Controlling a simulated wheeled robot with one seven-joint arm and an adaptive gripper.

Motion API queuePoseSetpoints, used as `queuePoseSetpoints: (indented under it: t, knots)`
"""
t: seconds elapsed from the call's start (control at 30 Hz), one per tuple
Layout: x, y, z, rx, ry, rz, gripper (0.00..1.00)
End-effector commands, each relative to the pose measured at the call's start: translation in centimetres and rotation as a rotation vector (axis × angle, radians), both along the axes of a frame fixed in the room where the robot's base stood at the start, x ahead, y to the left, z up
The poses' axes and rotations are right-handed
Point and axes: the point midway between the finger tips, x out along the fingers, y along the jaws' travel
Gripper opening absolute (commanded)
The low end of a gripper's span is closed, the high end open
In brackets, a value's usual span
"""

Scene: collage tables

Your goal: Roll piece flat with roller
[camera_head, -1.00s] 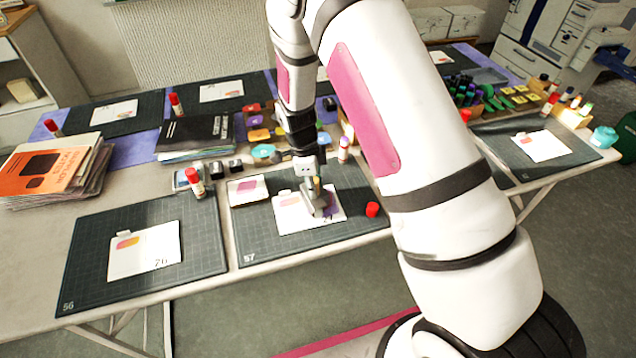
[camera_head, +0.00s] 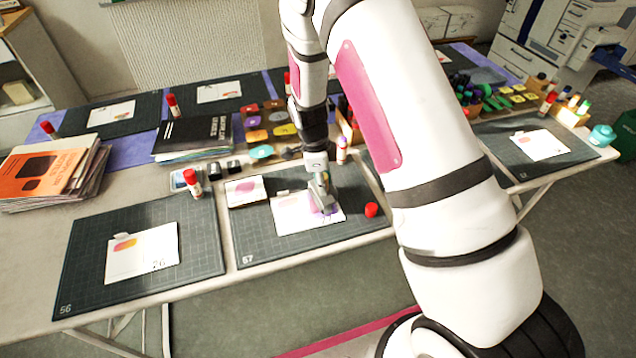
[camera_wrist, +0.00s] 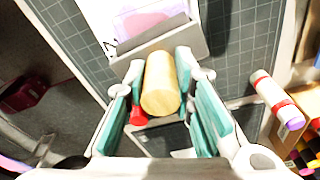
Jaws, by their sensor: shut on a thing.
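My gripper (camera_head: 319,183) is over the white card (camera_head: 290,215) on mat 57. In the wrist view my gripper (camera_wrist: 160,80) is shut on the light wooden handle of the roller (camera_wrist: 162,90). The roller's grey head (camera_wrist: 190,44) lies across the card, close beside or over the piece. The piece is a pink-purple patch (camera_wrist: 150,22), partly hidden behind the grey head.
A red cap (camera_head: 371,210) lies on the mat right of the card. A glue stick (camera_head: 341,150) stands behind. A small tray (camera_head: 246,190) is at the mat's back left. Mat 56 (camera_head: 85,270) with another card is at the left.

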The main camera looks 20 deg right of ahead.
Motion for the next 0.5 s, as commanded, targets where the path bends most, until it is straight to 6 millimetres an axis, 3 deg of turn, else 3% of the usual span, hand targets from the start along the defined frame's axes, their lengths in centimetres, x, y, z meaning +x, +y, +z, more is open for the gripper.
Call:
queuePoseSetpoints:
  t: [0.33, 0.5]
  knots:
    - [0.1, -0.2, -0.1, 0.0, -0.002, 0.0, 0.0]
    - [0.1, -0.2, 1.1, 0.0, -0.003, 0.001, 0.0]
